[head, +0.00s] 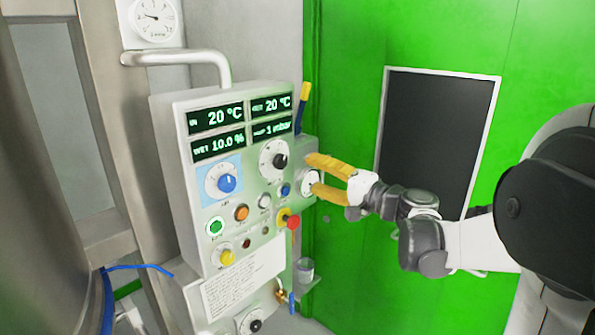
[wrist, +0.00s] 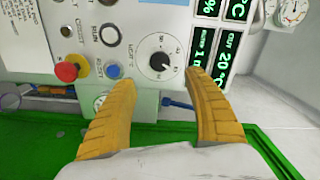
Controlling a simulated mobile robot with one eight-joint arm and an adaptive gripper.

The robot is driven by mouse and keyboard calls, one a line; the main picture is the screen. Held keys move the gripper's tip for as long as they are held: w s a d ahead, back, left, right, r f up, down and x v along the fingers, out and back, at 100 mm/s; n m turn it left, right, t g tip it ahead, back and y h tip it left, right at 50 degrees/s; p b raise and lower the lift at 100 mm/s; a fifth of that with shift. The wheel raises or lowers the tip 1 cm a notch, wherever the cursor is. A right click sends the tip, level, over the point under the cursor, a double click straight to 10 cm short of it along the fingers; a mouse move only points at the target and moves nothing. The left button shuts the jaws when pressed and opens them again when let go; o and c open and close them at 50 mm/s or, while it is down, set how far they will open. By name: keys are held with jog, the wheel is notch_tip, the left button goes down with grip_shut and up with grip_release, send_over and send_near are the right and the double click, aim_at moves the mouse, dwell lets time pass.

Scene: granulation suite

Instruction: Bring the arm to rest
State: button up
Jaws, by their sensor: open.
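My gripper (head: 314,174) is open, its two yellow fingers spread at the right side of the control panel (head: 187,135) in the head view. A small round dial on the panel's side box (head: 310,183) shows between the fingers. In the wrist view my gripper (wrist: 160,78) has nothing between its fingers. Beyond the fingertips there is a black-centred knob (wrist: 160,61) on a white dial, with the panel appearing upside down. The frames do not show clearly whether a finger touches the panel. My arm reaches in from the right.
A red mushroom button (head: 293,223), a blue knob (head: 226,183) and several small buttons sit on the panel. A green door (head: 345,255) with a dark window (head: 437,135) stands behind my arm. A steel vessel (head: 40,200) fills the left. A pressure gauge (head: 154,17) hangs above.

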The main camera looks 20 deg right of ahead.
jog(key=s+a+f+n+g+h+b, duration=0.1)
jog(key=s+a+f+n+g, duration=0.15)
jog(key=s+a+f, duration=0.35)
jog(key=s+a+f+n+g+b, duration=0.1)
jog(key=s+a+f+n+g, duration=0.2)
jog(key=a, duration=0.4)
jog(key=s+f+n+g+h+b, duration=0.1)
jog(key=s+f+n+h, duration=0.1)
jog(key=s+f, duration=0.3)
jog(key=s+d+f+n+g+h, duration=0.1)
jog(key=s+f+h, duration=0.3)
jog(key=s, duration=0.7)
jog(key=shift+s+f+n+g+h+b, duration=0.4)
jog(key=shift+f+n+g, duration=0.25)
jog(key=shift+f+g, duration=0.1)
jog(key=shift+d, duration=0.1)
